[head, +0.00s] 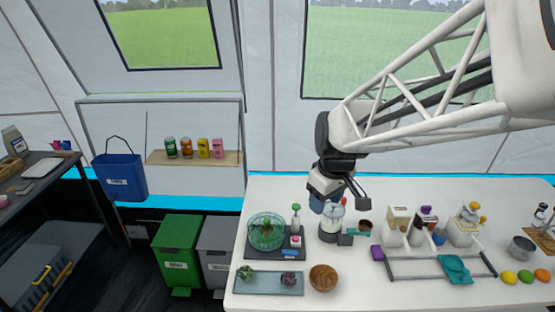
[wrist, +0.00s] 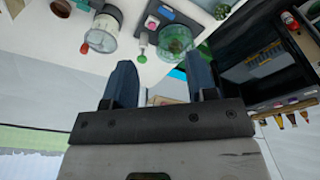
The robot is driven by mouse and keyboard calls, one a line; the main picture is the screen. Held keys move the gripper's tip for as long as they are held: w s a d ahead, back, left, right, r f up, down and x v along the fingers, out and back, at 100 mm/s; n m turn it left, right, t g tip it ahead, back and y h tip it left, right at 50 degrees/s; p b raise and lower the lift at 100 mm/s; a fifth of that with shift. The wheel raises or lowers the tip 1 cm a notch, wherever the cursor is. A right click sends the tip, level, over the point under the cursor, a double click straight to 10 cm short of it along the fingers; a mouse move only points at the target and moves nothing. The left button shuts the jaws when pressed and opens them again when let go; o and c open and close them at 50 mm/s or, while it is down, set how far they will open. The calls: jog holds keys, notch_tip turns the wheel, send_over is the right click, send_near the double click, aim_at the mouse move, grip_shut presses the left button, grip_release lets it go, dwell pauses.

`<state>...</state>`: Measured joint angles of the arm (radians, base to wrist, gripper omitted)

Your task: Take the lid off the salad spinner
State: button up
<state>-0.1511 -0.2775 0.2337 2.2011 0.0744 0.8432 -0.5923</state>
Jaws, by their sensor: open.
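The salad spinner appears to be the round, see-through green vessel (head: 266,232) on a dark mat (head: 262,255) at the left of the white table. It also shows near the top of the wrist view (wrist: 175,42). I cannot make out its lid clearly from its bowl.
A bottle with a green top (head: 296,218) and a pink-topped item (head: 295,241) stand close beside the spinner. In front are a tray (head: 268,286) with plants and a brown bowl (head: 323,278). Several containers and a grey frame (head: 430,278) fill the right side.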

jog(key=w+a+f+n, duration=0.5)
jog(key=w+a+f, duration=0.25)
jog(key=w, duration=0.35)
jog(key=n+g, duration=0.1)
jog(key=n, duration=0.2)
send_over(266, 220)
jog(key=d, duration=0.1)
jog(key=shift+y, duration=0.3)
notch_tip(266, 220, down, 7)
jog(key=shift+r, duration=0.15)
jog(key=shift+a+f, duration=0.15)
jog(key=shift+f, duration=1.15)
jog(key=shift+a+f, duration=0.15)
jog(key=shift+f, duration=1.15)
jog(key=shift+a+f, duration=0.1)
jog(key=shift+f, duration=1.2)
grip_shut()
jog(key=shift+r, duration=0.2)
